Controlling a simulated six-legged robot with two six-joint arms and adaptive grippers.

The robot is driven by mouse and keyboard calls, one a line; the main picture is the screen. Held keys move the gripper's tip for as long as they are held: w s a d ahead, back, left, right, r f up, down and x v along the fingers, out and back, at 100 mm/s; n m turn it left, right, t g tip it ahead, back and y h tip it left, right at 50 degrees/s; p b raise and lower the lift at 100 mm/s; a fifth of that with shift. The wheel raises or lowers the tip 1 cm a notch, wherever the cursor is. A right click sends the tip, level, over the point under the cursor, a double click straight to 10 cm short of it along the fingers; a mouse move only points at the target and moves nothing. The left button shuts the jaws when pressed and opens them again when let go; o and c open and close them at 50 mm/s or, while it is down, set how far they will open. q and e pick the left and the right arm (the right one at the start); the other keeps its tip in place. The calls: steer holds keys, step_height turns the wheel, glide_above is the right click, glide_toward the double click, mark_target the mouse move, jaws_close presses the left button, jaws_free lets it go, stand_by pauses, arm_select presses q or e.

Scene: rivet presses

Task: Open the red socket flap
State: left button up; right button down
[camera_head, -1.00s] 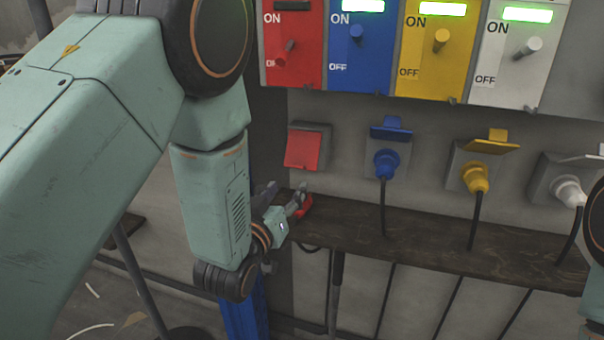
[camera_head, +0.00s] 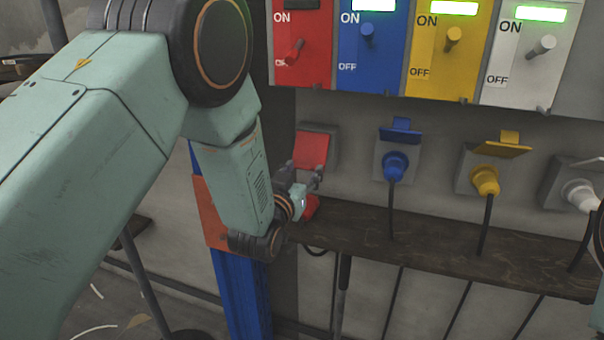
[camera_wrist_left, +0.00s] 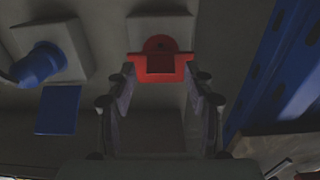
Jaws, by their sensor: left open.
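The red socket flap (camera_head: 312,149) lies over its grey socket box on the wall, left of the blue socket. My left gripper (camera_head: 305,170) is open just below and in front of it, fingers pointing up towards the flap. In the left wrist view the red flap (camera_wrist_left: 160,63) shows ahead between the spread fingertips (camera_wrist_left: 160,88), with a rounded red part behind it. No grip on it shows, and I cannot tell whether a finger touches it. My right gripper is out of view.
A red object (camera_head: 311,206), partly hidden by my gripper, is at the brown shelf (camera_head: 420,245). Blue (camera_head: 395,165) and yellow (camera_head: 486,180) plugs sit in sockets to the right under raised flaps. Switch boxes hang above. A blue post (camera_head: 240,295) stands at the left.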

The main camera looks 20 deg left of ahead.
arm_select(q)
steer(key=shift+a, duration=0.15)
steer(key=shift+c, duration=0.2)
steer(key=shift+c, duration=1.4)
jaws_close()
